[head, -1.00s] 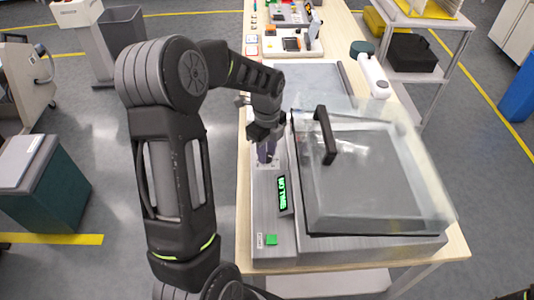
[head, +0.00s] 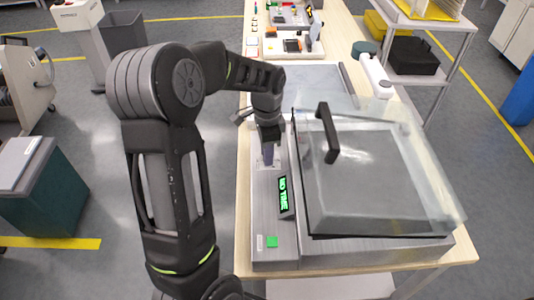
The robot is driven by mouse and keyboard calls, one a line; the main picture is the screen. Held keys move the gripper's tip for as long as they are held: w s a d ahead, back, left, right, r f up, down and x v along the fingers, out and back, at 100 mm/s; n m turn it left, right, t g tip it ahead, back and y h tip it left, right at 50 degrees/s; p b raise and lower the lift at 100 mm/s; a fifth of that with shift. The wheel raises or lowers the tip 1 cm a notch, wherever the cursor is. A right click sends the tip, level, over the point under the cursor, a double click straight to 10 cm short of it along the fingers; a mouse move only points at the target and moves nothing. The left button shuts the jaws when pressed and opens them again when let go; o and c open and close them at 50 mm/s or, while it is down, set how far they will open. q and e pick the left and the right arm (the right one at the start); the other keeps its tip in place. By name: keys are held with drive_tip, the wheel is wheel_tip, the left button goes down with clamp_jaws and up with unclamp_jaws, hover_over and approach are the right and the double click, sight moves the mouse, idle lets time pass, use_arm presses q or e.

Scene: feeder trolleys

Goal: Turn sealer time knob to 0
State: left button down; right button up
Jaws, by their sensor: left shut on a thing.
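The vacuum sealer (head: 340,252) stands on the near part of the long wooden table, with its clear lid (head: 385,150) over the chamber. Its left-hand panel has a green-lettered display (head: 284,197) and a green button (head: 271,241). My left gripper (head: 268,160) points down at the far part of this panel, above a light plate. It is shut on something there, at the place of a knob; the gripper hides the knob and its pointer. My right gripper is not in view.
The black lid handle (head: 327,133) rises just right of my left gripper. A white bottle (head: 373,75) stands behind the sealer. A grey mat and small parts lie farther back on the table.

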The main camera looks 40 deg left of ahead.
use_arm(q)
drive_tip(key=n, duration=0.3)
drive_tip(key=shift+d+n+b, duration=0.1)
drive_tip(key=shift+n+b, duration=0.2)
drive_tip(key=n, duration=0.3)
drive_tip(key=shift+n, duration=0.3)
drive_tip(key=n, duration=0.6)
drive_tip(key=shift+d+b, duration=0.1)
drive_tip(key=shift+b, duration=0.25)
drive_tip(key=n, duration=0.6)
drive_tip(key=shift+n+p, duration=0.3)
drive_tip(key=shift+n, duration=0.1)
drive_tip(key=n+p, duration=0.1)
drive_tip(key=n, duration=0.5)
drive_tip(key=shift+w, duration=0.15)
drive_tip(key=c, duration=1.1)
unclamp_jaws()
drive_tip(key=shift+c, duration=0.2)
